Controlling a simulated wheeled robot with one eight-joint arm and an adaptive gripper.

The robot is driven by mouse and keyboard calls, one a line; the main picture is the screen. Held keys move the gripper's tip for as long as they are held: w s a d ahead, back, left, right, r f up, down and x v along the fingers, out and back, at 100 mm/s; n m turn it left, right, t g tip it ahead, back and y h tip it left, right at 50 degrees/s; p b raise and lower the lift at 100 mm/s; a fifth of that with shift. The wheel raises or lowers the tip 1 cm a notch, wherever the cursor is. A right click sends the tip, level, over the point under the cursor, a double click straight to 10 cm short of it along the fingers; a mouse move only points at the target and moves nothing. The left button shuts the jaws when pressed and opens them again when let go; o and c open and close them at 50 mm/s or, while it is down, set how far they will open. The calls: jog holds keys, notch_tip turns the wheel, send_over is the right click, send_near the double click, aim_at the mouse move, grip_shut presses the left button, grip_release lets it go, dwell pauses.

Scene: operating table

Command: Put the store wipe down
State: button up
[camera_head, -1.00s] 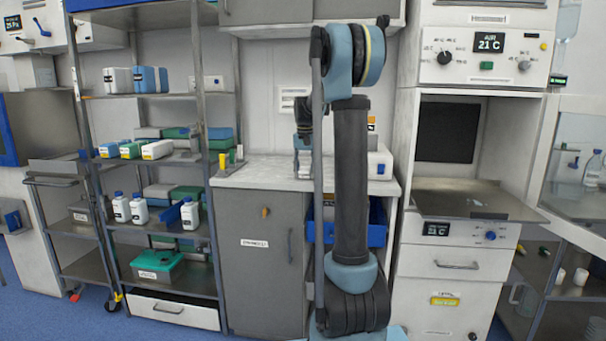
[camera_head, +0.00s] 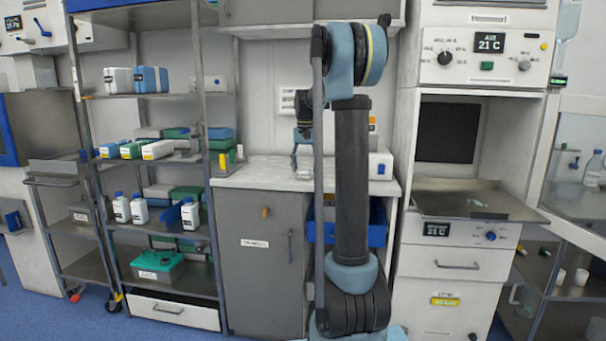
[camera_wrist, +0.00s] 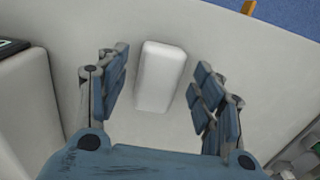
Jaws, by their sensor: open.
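The store wipe, a white rounded block (camera_wrist: 160,76), lies on the pale worktop in the wrist view. My gripper (camera_wrist: 158,84) is open, with one blue finger on each side of the block and a gap on both sides. It looks to be above the block, and nothing is held. In the head view my gripper (camera_head: 303,147) hangs over the white counter (camera_head: 255,173), partly behind my arm. The wipe there is small and mostly hidden, so I cannot make it out surely.
A white box (camera_head: 381,165) stands on the counter right of my arm. Small yellow and green items (camera_head: 229,160) stand at its left. A metal shelf rack (camera_head: 203,100) with bottles and boxes is further left. The counter left of my gripper is largely clear.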

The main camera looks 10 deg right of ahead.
aim_at(305, 170)
notch_tip(305, 170, up, 10)
jog(key=s+f, duration=0.3)
jog(key=s, duration=0.8)
jog(key=s+f+n+t, duration=0.1)
jog(key=s+f+n, duration=0.1)
jog(key=s+f, duration=1.1)
jog(key=s+f+n+t, duration=0.1)
jog(key=s+f, duration=1.2)
jog(key=s, duration=0.5)
jog(key=shift+s+f+n, duration=0.15)
jog(key=shift+s+n, duration=0.2)
jog(key=shift+n, duration=0.05)
jog(key=shift+c, duration=0.2)
